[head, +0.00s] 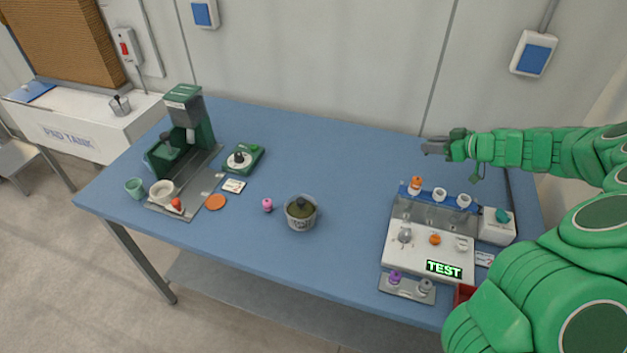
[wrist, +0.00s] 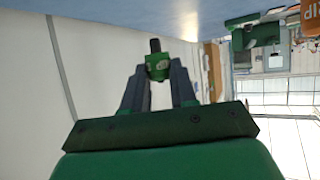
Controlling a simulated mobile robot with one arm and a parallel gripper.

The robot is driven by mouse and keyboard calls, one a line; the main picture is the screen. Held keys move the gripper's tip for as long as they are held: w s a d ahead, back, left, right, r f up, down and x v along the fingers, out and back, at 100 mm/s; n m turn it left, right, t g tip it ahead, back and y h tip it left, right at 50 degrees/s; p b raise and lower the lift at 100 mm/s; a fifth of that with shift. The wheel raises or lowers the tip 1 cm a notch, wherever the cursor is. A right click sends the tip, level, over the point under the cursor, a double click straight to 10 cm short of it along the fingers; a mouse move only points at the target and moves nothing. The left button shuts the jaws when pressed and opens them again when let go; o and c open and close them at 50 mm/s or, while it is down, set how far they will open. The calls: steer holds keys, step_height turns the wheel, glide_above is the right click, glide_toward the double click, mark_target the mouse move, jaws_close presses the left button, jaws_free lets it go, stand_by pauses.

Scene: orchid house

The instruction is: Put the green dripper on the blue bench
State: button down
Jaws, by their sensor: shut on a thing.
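The green dripper (wrist: 158,68), a small green body with a black tip, is held between the fingertips of my gripper (wrist: 158,80) in the wrist view. In the head view my gripper (head: 436,147) is at the back right, in front of the wall and over the far part of the blue bench (head: 345,160). There I cannot make out the dripper clearly. The bench also shows along the top of the wrist view (wrist: 110,12), apart from the dripper.
A white test station (head: 425,262) with a rack of small coloured drippers stands at the bench's right. A tub (head: 301,213) and a pink piece (head: 267,205) are mid-front. A green machine (head: 187,118) stands at left. The bench's back middle is clear.

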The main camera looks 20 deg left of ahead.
steer(key=shift+w+a+f, duration=0.35)
steer(key=shift+a+f, duration=0.15)
steer(key=shift+f, duration=1.35)
steer(key=shift+w+a+f, duration=0.4)
steer(key=shift+a+f, duration=0.15)
steer(key=shift+f, duration=1.3)
steer(key=shift+w+a+f, duration=0.35)
steer(key=shift+a+f, duration=0.15)
steer(key=shift+f, duration=1.35)
steer(key=shift+f, duration=0.1)
steer(key=c, duration=0.9)
jaws_free()
steer(key=shift+v, duration=3.85)
steer(key=shift+w, duration=0.15)
